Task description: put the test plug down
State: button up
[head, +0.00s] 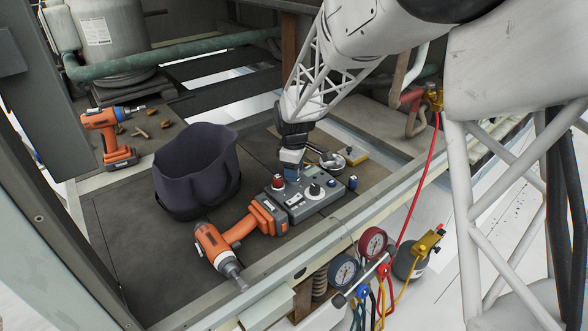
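My gripper (291,163) points down just above the back edge of a grey control box (312,200). The box has a red knob (278,182), a dial and small switches. A small blue piece (291,173) shows at my gripper's lower end; it may be the test plug, but I cannot tell whether it is held or touches the box. The fingers are too small and covered to show their opening. Another small blue piece (352,183) sits at the box's right end.
An orange drill (235,240) lies against the box's left side. A dark open bag (197,175) stands behind it. Another drill (108,135) stands at the far left. Pressure gauges (373,242) with hoses hang in front of the ledge. Small metal tools (333,161) lie right of my gripper.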

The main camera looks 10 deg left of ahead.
jog(key=shift+o, duration=0.9)
notch_tip(320, 180, up, 13)
jog(key=shift+f, duration=0.1)
dwell(0.8)
